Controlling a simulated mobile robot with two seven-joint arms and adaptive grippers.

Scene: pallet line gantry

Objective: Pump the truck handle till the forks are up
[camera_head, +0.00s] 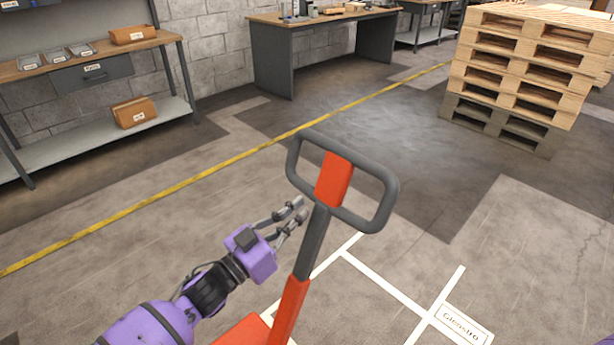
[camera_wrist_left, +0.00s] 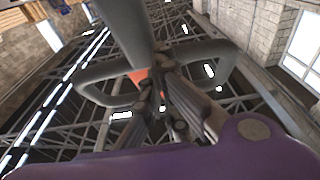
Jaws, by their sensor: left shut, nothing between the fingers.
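The truck handle (camera_head: 378,215) is a dark grey loop with a red-orange centre piece, on a dark and orange shaft (camera_head: 290,310) that leans up from the bottom of the head view. My left gripper (camera_head: 300,209) is just left of the shaft, below the loop. It is shut and holds nothing; I cannot tell whether it touches the shaft. In the left wrist view the loop (camera_wrist_left: 100,72) shows from below, behind my fingertips (camera_wrist_left: 158,92). An orange part of the truck (camera_head: 243,332) shows at the bottom edge. The forks are out of view. My right gripper is not in view.
A stack of wooden pallets (camera_head: 524,75) stands at the back right. A workbench (camera_head: 325,22) and a shelf bench (camera_head: 95,58) with boxes stand along the wall. A yellow line (camera_head: 195,178) and white markings (camera_head: 388,277) cross the floor, which is clear around the handle.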

